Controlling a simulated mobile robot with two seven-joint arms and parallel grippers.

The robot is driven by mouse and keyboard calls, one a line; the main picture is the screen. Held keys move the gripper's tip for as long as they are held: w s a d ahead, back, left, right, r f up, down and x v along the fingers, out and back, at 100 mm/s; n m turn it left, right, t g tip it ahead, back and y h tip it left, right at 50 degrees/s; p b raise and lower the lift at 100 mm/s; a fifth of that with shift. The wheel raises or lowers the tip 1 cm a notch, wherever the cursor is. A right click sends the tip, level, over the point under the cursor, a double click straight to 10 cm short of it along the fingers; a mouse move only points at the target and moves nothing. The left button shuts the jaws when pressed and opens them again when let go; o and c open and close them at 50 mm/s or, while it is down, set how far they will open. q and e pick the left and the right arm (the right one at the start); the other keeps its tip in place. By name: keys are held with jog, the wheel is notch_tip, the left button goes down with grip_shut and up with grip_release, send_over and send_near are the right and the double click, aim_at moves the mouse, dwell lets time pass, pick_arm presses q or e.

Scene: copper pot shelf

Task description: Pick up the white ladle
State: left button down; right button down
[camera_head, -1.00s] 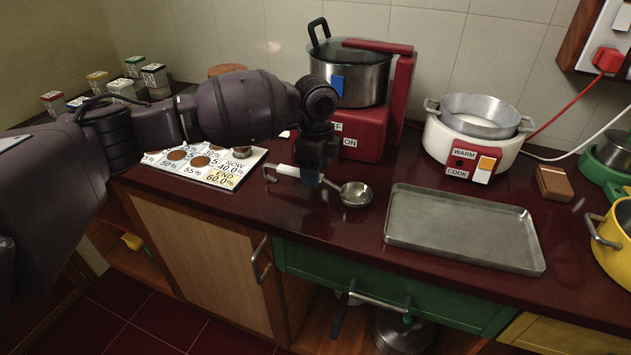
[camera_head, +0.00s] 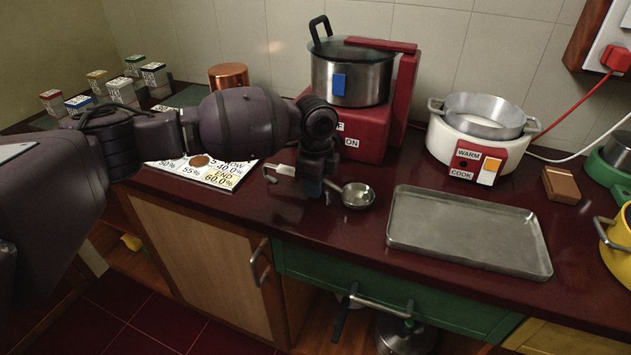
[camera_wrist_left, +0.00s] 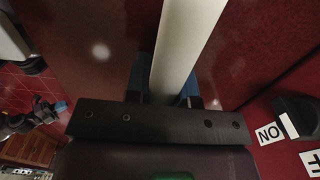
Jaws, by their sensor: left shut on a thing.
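The white ladle lies across the front of the dark red counter. Its white, hooked handle (camera_head: 283,170) points left and its metal bowl (camera_head: 358,195) is at right. My left gripper (camera_head: 312,187) points down over the middle of the ladle and is shut on it. In the left wrist view the white handle (camera_wrist_left: 187,45) runs between my fingers. The gripper hides part of the handle. I cannot tell whether the ladle is touching the counter.
A grey metal tray (camera_head: 465,235) lies right of the ladle. Behind stand a red burner (camera_head: 372,132) with a lidded pot (camera_head: 350,78) and a white cooker (camera_head: 475,150). A labelled board (camera_head: 222,177) and copper pot (camera_head: 229,76) are left. Counter between bowl and tray is clear.

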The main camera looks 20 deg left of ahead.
pick_arm(q)
jog(key=shift+r, duration=0.6)
notch_tip(320, 180, up, 19)
jog(key=p, duration=0.3)
jog(key=shift+p, duration=0.35)
jog(key=shift+f, duration=0.1)
dwell(0.5)
